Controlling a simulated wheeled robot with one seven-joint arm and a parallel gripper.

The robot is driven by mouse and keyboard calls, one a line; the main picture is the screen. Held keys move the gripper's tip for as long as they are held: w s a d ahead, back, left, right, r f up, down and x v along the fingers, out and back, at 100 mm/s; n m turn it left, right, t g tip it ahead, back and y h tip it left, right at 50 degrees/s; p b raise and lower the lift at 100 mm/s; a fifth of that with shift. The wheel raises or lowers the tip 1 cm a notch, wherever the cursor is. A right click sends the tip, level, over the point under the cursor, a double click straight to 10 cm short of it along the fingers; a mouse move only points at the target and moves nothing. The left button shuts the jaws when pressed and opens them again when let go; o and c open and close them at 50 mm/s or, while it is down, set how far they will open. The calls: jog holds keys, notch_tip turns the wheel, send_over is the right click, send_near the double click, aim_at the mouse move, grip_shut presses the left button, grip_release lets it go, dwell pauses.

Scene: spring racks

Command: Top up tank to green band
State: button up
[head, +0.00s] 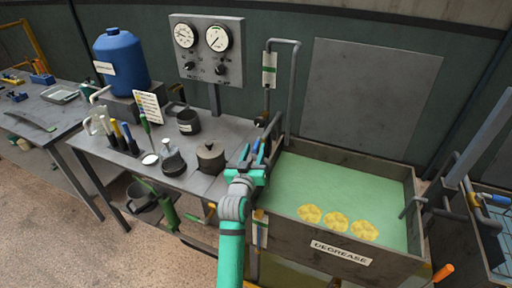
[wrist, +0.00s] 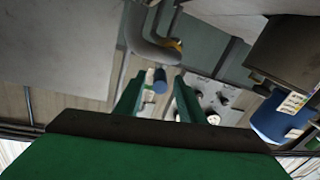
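The tank (head: 341,253), labelled DEGREASE, holds pale green liquid with 3 yellow patterned discs on its surface. A narrow coloured strip (head: 261,229) is on its front left corner; its bands and the level against them are too small to read. My gripper (head: 258,160) is over the tank's left edge, by the pipework. In the wrist view my gripper (wrist: 157,98) has its green fingers apart. A blue cylindrical piece (wrist: 157,80) shows in the gap beyond them; contact is not clear. A blue part (head: 255,147) also shows by the fingers in the head view.
A pipe (head: 292,90) rises behind the tank's left end. The bench (head: 221,134) on the left carries a lidded pot (head: 211,157), a dark mug (head: 188,122), tools and a blue drum (head: 122,60). A two-dial gauge panel (head: 207,50) stands behind it.

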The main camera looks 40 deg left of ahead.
jog(key=shift+x, duration=1.15)
grip_shut()
